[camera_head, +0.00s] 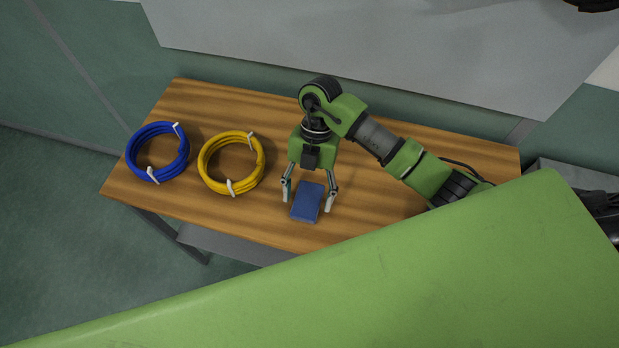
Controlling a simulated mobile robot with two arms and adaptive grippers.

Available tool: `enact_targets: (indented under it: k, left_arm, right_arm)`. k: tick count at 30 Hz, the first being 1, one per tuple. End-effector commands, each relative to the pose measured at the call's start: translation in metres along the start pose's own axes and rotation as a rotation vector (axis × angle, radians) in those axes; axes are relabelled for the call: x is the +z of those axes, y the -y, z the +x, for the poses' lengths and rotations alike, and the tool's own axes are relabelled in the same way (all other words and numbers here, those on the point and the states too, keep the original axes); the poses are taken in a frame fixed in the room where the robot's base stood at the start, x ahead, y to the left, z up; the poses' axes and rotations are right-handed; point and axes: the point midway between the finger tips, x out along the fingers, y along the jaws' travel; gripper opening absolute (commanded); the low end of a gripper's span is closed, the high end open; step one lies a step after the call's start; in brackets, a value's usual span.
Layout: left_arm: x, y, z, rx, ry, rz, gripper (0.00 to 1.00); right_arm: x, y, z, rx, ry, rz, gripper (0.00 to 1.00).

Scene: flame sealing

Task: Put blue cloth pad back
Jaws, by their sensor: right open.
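The blue cloth pad (308,203) is a small blue block-like pad on the wooden table, near its front edge. My right gripper (308,204) is over the pad, with one finger on either side of it. The fingers are open, and a small gap shows between the pad and the fingers. Whether the pad is touched underneath cannot be told. My left gripper is not in the view.
A blue coil (132,155) with white ties lies at the table's left end, and a yellow coil (204,165) lies to the right of it. The wooden table (380,203) has free room right of the pad. A grey-green wall (240,66) stands behind it.

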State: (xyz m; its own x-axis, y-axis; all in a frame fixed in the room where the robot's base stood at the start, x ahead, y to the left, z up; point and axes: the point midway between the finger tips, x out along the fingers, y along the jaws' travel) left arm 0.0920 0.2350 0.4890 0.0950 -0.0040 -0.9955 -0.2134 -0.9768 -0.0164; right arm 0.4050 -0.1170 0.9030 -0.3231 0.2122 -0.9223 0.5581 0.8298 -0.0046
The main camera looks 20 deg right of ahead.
Motion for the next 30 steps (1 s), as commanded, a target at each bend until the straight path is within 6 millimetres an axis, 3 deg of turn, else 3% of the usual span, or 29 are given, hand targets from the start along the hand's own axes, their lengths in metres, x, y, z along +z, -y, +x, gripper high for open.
enact_targets:
  k: [6,10,15,21,30]
  left_arm:
    - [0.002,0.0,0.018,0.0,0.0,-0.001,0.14]
    - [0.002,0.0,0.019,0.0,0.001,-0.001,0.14]
    - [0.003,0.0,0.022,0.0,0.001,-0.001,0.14]
    - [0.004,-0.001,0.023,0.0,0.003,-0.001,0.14]
    - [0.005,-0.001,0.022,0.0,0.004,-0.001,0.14]
  right_arm:
    - [0.003,-0.001,-0.042,0.004,0.007,-0.002,0.61]
    - [0.003,0.0,-0.073,0.002,0.009,-0.001,0.61]
    - [0.002,0.0,-0.098,0.001,0.005,-0.001,0.61]
    - [0.001,0.0,-0.11,0.0,0.001,-0.001,0.61]
    - [0.0,0.0,-0.112,0.001,0.0,0.0,0.61]
